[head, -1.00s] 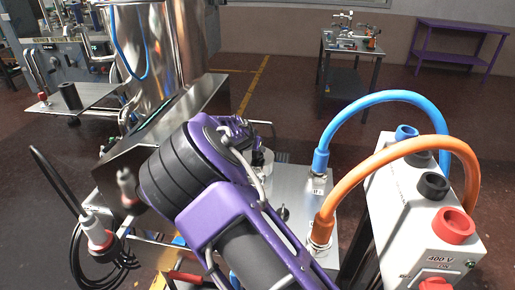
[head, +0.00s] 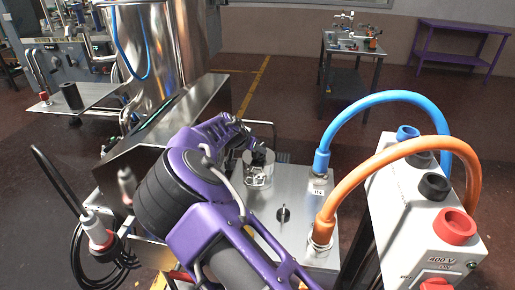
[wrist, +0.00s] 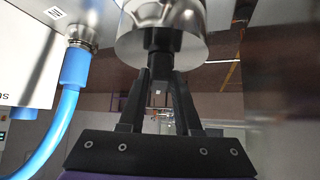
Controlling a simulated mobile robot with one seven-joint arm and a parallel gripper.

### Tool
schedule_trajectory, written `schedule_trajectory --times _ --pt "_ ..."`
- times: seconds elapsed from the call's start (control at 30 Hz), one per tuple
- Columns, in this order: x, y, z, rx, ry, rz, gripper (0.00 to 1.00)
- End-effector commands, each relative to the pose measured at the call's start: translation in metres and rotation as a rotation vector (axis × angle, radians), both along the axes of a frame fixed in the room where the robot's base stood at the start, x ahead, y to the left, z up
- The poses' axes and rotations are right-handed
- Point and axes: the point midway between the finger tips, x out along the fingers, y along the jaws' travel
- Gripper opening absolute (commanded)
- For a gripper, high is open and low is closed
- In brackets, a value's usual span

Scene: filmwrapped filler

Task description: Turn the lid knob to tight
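The lid knob (wrist: 163,40) is a short black piece on a round metal lid (wrist: 160,14), seen close in the wrist view. The lid sits on a small clear-and-metal pot (head: 258,178) on top of the steel box in the head view. My gripper (wrist: 161,72) has its two black fingers drawn together at the knob, and they appear closed on it. In the head view my gripper (head: 259,155) is over the pot and hides most of the knob. I cannot make out any tight mark.
The steel box top (head: 290,185) carries a small black rotary switch (head: 284,213). Blue (head: 380,97) and orange (head: 400,150) cables arch to a white 400 V box (head: 415,220) at right. A large steel vessel (head: 165,50) stands behind left.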

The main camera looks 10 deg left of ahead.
Motion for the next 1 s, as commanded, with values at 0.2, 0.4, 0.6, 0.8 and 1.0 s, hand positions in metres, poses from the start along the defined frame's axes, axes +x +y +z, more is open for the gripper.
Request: schedule_trajectory --times 0.2,0.4,0.6,0.8,1.0 --pt "0.000 0.000 0.000 0.000 -0.001 0.000 0.57" --pt "0.001 -0.001 0.002 -0.001 -0.002 0.000 0.57" --pt "0.001 0.000 0.026 0.002 -0.004 -0.001 0.57" --pt "0.001 0.000 0.066 0.003 -0.003 -0.001 0.57" --pt "0.001 0.000 0.093 0.001 -0.001 0.000 0.57"
